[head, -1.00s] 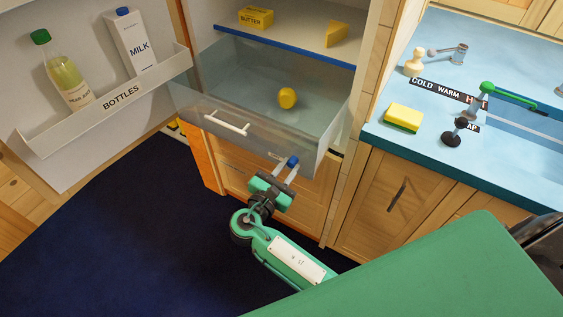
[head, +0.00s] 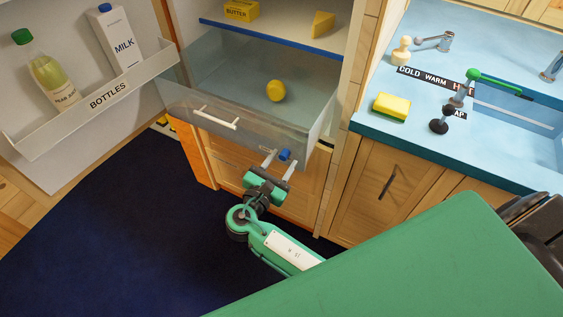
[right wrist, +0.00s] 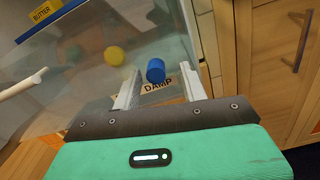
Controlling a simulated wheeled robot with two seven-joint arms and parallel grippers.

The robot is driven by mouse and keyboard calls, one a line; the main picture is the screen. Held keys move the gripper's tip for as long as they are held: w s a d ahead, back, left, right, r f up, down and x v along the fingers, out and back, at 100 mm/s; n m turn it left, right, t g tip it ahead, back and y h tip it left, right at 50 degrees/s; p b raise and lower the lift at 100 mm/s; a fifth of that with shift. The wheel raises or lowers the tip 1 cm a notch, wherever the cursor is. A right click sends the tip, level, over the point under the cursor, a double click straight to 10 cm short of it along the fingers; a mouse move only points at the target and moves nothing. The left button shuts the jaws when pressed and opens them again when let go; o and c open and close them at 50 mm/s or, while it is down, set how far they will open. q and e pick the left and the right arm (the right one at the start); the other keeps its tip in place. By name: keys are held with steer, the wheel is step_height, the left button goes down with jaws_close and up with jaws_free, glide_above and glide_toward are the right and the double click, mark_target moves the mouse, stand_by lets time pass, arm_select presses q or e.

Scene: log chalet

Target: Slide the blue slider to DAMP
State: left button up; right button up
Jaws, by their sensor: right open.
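The blue slider (head: 285,155) is a small round knob on the front of the clear drawer (head: 190,95), near its right end. In the right wrist view the blue slider (right wrist: 155,70) stands right by the DAMP label (right wrist: 157,86), partly over its upper edge. My right gripper (head: 279,165) is open, its fingers on either side of the slider. In the right wrist view a gap shows between the knob and each finger of the right gripper (right wrist: 159,76). The rest of the slider's track is hard to make out. My left gripper is not in view.
The drawer stands pulled out, with a white handle (head: 216,117) and a lemon (head: 276,91) inside. The fridge door with its bottle rack (head: 110,93) is open at left. A counter with a sponge (head: 392,107) and tap is at right.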

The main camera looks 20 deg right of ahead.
steer(key=shift+s+a+f, duration=0.1)
steer(key=shift+s+a, duration=0.2)
steer(key=shift+a, duration=0.1)
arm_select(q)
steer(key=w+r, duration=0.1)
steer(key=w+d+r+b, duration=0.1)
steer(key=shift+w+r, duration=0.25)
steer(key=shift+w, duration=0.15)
arm_select(e)
steer(key=v, duration=1.2)
steer(key=shift+s+a, duration=0.2)
steer(key=shift+s, duration=0.05)
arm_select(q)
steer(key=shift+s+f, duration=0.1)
